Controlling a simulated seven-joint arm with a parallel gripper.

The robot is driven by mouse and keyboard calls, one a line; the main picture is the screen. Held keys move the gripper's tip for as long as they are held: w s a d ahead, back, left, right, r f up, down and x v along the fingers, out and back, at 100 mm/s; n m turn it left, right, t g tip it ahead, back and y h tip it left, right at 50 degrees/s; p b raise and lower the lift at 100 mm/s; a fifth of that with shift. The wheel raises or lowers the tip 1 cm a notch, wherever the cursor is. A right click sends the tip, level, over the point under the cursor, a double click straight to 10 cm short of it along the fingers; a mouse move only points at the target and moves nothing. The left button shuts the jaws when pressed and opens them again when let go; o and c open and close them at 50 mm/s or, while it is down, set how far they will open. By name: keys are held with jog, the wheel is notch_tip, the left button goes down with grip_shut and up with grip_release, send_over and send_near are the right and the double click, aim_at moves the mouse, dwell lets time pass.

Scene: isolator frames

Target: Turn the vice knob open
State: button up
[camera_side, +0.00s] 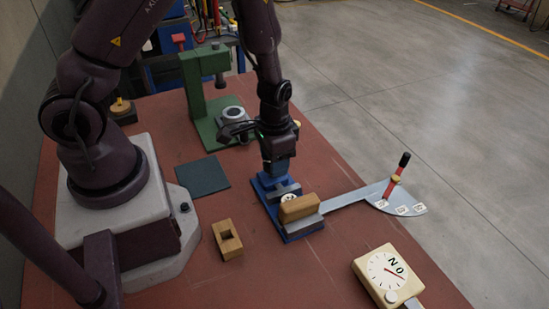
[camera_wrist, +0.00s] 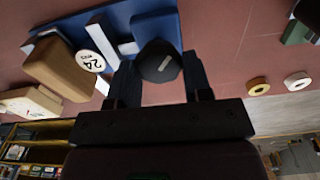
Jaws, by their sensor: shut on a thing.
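The blue vice (camera_side: 268,184) stands on the red-brown bench, with a wooden block (camera_side: 298,207) at its front end. In the side view my gripper (camera_side: 278,168) points down at the vice's far end and hides the knob. In the wrist view the vice knob (camera_wrist: 158,64) is dark and faceted with a small pale mark. It sits between the two fingers of my gripper (camera_wrist: 161,77), which are shut on it. The blue vice body (camera_wrist: 115,16) and the round white label reading 24 (camera_wrist: 89,61) show beside it.
A cream dial gauge (camera_side: 388,274) lies front right. A wooden block with a square hole (camera_side: 228,239), a dark mat (camera_side: 202,177) and a green press (camera_side: 200,85) stand left of the vice.

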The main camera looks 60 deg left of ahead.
jog(key=n, duration=0.4)
jog(key=shift+a+n, duration=0.1)
jog(key=shift+n, duration=0.2)
jog(key=shift+s+n, duration=0.1)
jog(key=shift+n, duration=1.8)
jog(key=o, duration=0.9)
notch_tip(320, 180, up, 13)
